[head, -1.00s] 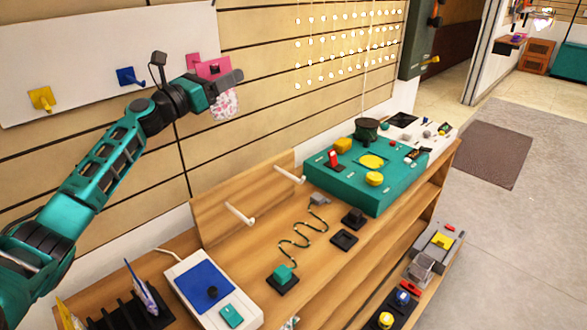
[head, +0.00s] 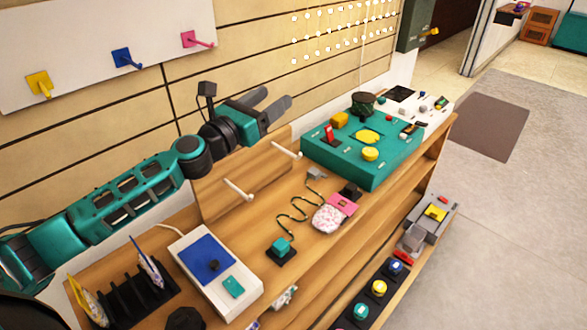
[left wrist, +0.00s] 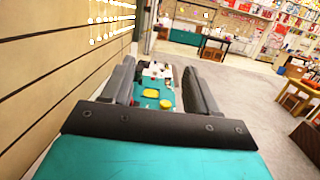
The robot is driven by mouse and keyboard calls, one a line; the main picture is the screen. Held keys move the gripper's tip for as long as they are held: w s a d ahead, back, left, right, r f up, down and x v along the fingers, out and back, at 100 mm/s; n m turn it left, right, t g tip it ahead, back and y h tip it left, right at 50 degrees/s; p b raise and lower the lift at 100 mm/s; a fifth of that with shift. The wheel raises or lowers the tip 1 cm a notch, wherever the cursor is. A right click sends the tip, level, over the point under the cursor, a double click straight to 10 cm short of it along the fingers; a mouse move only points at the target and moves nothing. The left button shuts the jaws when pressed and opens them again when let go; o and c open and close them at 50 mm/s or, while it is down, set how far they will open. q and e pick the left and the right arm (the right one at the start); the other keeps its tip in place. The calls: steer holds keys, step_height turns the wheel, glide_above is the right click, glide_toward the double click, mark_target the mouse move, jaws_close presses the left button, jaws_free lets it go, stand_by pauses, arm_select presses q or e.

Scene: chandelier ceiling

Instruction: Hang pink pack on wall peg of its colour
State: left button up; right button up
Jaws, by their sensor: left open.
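The pink pack (head: 330,217), with a pink top and a pale patterned body, lies on the wooden bench beside a wavy wire. The pink peg (head: 197,40) sticks out bare from the white wall panel, right of the blue peg (head: 125,58) and the yellow peg (head: 39,85). My left gripper (head: 278,104) is open and empty, in the air above the bench's back edge, apart from the pack and below and right of the pink peg. Its spread fingers also show in the left wrist view (left wrist: 160,90). My right gripper is out of view.
Two white pegs (head: 238,190) stick out of a low wooden board under my left arm. A teal box (head: 362,153) with yellow parts stands right of the pack. A blue-topped device (head: 213,262) and a black rack (head: 135,302) stand at the front left.

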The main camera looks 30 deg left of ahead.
arm_select(q)
steer(key=s+d+f+n+y+b, duration=0.1)
steer(key=s+d+f+y+b, duration=0.1)
steer(key=s+d+f, duration=0.4)
steer(key=shift+s+d+f+g+y+b, duration=0.3)
steer(key=shift+d+f+b, duration=0.65)
steer(key=shift+d, duration=0.65)
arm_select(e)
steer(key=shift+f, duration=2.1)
arm_select(q)
steer(key=s+d+f+m+g+h+p, duration=0.2)
steer(key=s+d+f+m+h+p, duration=0.35)
steer(key=m, duration=1.65)
steer(key=s+f+m+g+y+p, duration=0.1)
steer(key=s+f+m+g+y, duration=0.4)
steer(key=s+f+m, duration=0.7)
step_height(320, 180, down, 3)
steer(key=m+g, duration=0.1)
steer(key=m, duration=0.2)
steer(key=shift+s+d, duration=0.15)
steer(key=shift+d, duration=0.1)
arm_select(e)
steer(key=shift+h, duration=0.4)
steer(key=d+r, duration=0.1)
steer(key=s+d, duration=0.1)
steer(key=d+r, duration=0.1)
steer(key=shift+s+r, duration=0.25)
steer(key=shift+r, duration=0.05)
